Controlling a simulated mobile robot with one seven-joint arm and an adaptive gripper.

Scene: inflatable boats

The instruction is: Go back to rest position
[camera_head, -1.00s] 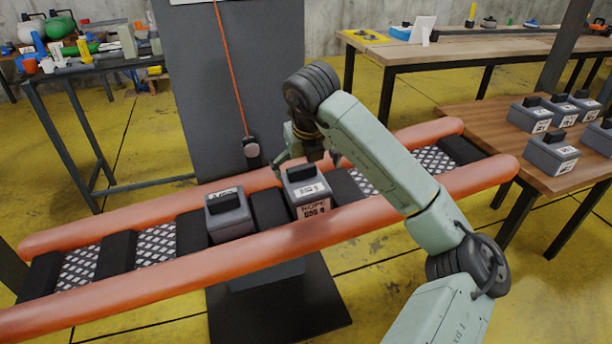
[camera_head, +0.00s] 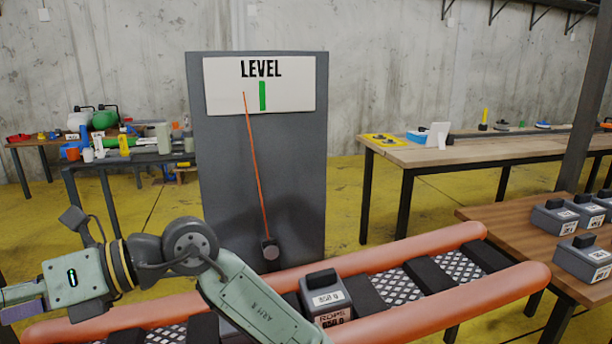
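My arm is folded across the lower left, and its wrist (camera_head: 78,278) points to the left edge. My gripper (camera_head: 12,302) is at that edge, mostly cut off, so its opening cannot be judged. It is well apart from the dark grey weight (camera_head: 327,299), which sits upright between the orange tubes of the inflatable boat (camera_head: 435,303). The weight has a black handle and a white label. My arm hides the boat's left part; a second weight there is mostly hidden.
A grey LEVEL panel (camera_head: 287,170) stands behind the boat; its orange needle (camera_head: 254,165) tilts left of the green mark (camera_head: 262,96). Several weights stand on the wooden table (camera_head: 487,215) at right. A cluttered bench (camera_head: 130,158) is behind left, another (camera_head: 450,152) behind right.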

